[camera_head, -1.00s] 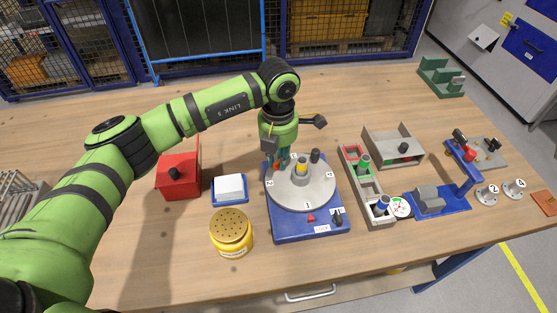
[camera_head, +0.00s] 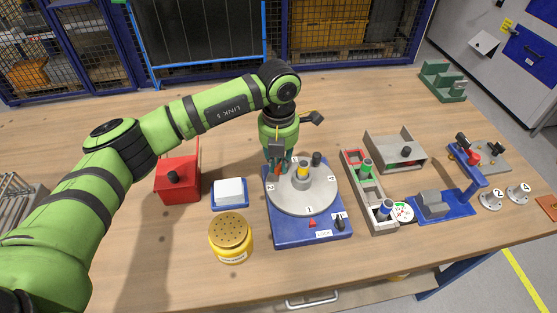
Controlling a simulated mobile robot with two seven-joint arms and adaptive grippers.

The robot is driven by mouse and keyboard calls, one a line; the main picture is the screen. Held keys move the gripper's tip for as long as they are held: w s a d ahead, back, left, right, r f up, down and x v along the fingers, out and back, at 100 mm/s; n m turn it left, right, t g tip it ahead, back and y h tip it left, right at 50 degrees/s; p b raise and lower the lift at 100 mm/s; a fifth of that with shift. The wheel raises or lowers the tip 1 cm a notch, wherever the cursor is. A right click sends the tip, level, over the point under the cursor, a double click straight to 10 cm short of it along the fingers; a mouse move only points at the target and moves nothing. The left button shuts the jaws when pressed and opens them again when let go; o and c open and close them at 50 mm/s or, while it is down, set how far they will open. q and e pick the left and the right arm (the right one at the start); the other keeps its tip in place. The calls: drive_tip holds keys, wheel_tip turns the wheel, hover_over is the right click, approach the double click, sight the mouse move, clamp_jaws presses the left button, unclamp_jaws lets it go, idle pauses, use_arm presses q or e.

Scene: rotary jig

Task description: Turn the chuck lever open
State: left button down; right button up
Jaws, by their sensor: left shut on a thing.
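The rotary jig has a blue base (camera_head: 290,236) and a round grey disc (camera_head: 312,203) with numbered marks. A grey chuck with a yellow-banded part (camera_head: 302,171) stands upright on the disc. A black knob (camera_head: 317,158) stands behind it to the right. My left gripper (camera_head: 280,168) points down at the disc's rear left edge, left of the chuck. It is shut on what looks like the chuck lever; the fingers hide it almost wholly, so its angle cannot be told. My right gripper is not in view.
A red box (camera_head: 179,181), a blue tray with a white block (camera_head: 229,190) and a yellow tub (camera_head: 231,236) stand left of the jig. A grey divided bin (camera_head: 369,190) and a blue fixture (camera_head: 440,206) stand to its right. A black knob (camera_head: 339,222) sits at the base's front right.

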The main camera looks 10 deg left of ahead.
use_arm(q)
drive_tip(key=c, duration=1.2)
unclamp_jaws()
wheel_tip(320, 180, up, 12)
drive_tip(key=shift+r, duration=0.1)
